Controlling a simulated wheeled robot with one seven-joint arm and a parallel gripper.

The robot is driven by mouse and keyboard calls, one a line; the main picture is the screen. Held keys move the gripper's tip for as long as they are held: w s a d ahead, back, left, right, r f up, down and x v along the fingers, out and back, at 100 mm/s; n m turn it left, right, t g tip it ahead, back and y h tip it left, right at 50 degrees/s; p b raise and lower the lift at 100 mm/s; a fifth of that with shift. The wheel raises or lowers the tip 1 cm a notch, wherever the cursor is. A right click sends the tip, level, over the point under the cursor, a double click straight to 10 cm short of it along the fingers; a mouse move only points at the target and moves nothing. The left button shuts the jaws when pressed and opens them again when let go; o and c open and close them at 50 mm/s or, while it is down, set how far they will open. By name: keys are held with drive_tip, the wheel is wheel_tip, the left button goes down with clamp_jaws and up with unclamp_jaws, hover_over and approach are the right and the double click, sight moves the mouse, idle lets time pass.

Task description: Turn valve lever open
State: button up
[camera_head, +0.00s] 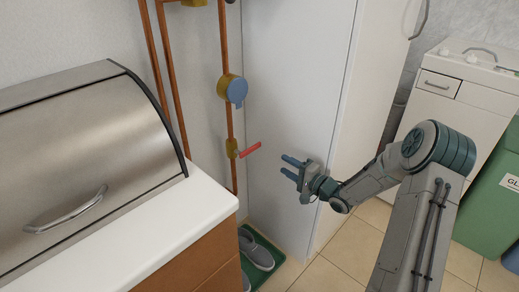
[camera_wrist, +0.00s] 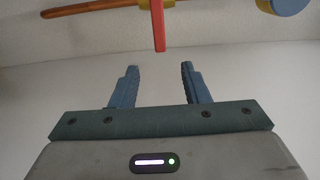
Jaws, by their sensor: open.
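The red valve lever (camera_head: 250,150) sticks out to the right from a small brass valve (camera_head: 232,148) on a vertical copper pipe. In the wrist view the red lever (camera_wrist: 158,22) points toward my gripper (camera_wrist: 160,72), just beyond the fingertips and roughly in line with the gap between them. In the head view my gripper (camera_head: 287,166) is to the right of the lever and slightly lower, with clear space between. Its two blue-grey fingers are apart and empty. The lever does not touch them.
A blue-faced meter (camera_head: 233,88) sits on the pipe above the valve. A tall white cabinet (camera_head: 290,100) stands behind my gripper. A white counter (camera_head: 180,215) with a steel bread box (camera_head: 85,150) is at left. Shoes on a green tray (camera_head: 262,262) lie below.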

sight(256, 148)
drive_tip(key=b+x, duration=0.3)
drive_tip(key=x, duration=1)
drive_tip(key=shift+w+a+f+b, duration=0.1)
drive_tip(key=shift+b, duration=0.2)
clamp_jaws()
